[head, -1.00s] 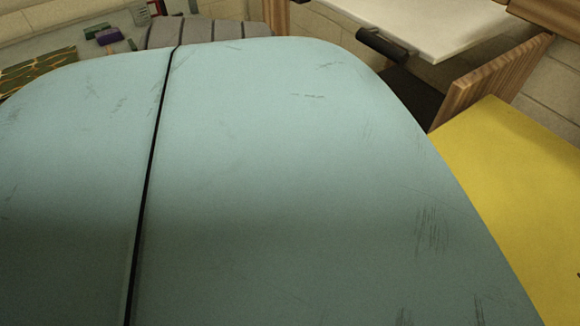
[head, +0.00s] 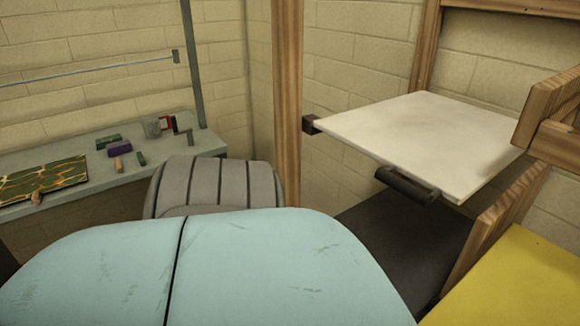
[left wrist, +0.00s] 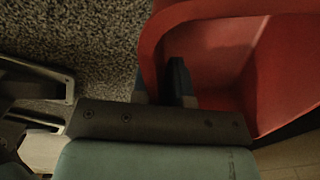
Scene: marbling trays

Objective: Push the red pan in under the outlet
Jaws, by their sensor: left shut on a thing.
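The red pan (left wrist: 262,75) fills the upper right of the left wrist view, only partly in frame. My left gripper (left wrist: 160,88) is shut on the pan's wall at its near left end. One dark finger shows on the inside of the pan, and the other is mostly hidden outside the wall. The pan's far end is cut off by the frame. The pan, the outlet and both grippers are not visible in the head view. My right gripper is in neither view.
Speckled grey floor (left wrist: 75,35) lies left of the pan. In the head view, a white board (head: 420,140) with a dark handle (head: 407,186) stands at right, above a yellow surface (head: 510,285). A shelf (head: 110,180) along the left wall holds a marbled sheet (head: 50,180) and small items.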

